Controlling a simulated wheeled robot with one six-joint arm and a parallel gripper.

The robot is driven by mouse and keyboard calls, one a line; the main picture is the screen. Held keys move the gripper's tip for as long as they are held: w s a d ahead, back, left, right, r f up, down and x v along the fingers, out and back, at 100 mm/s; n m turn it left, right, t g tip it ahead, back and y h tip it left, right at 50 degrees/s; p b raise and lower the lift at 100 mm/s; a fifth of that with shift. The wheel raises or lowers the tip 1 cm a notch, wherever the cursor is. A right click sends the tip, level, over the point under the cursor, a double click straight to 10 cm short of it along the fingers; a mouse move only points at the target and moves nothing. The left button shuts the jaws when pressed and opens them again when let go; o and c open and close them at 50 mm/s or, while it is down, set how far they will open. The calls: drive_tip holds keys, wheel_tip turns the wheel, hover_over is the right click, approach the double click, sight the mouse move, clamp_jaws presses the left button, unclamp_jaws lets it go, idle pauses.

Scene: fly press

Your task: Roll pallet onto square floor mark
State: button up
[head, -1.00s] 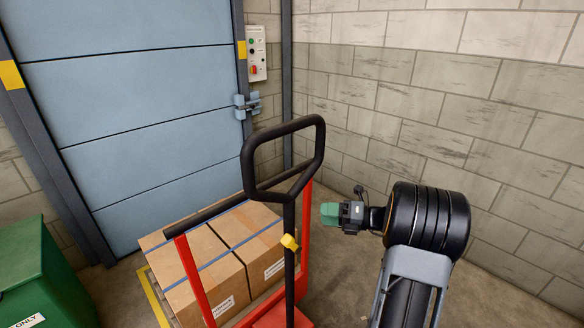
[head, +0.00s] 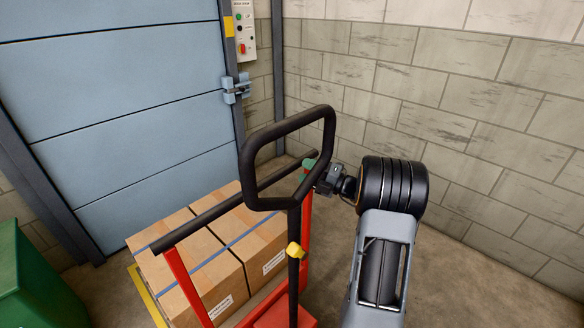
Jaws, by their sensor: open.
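A pallet truck with a black loop handle (head: 292,150) on a dark tiller stands in the middle of the head view. Behind the tiller is a red frame (head: 186,285) with a black crossbar (head: 215,214). Strapped cardboard boxes (head: 262,252) sit on its far side; the pallet under them is mostly hidden. A yellow floor line (head: 146,292) shows left of the boxes; the rest of the mark is hidden. My gripper (head: 311,166) is open and empty, its green tip close to the crossbar's right end and the handle's right side. I cannot tell whether it touches.
A blue panelled door (head: 125,110) with a latch (head: 236,90) stands behind the boxes. A control box (head: 243,30) hangs beside it. A green bin (head: 35,285) is at the lower left. A block wall (head: 450,110) closes the right side, with bare floor (head: 470,275) before it.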

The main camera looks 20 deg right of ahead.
sight(297, 168)
drive_tip(key=shift+x, duration=2.5)
drive_tip(key=shift+c, duration=0.5)
drive_tip(key=shift+s, duration=0.1)
clamp_jaws()
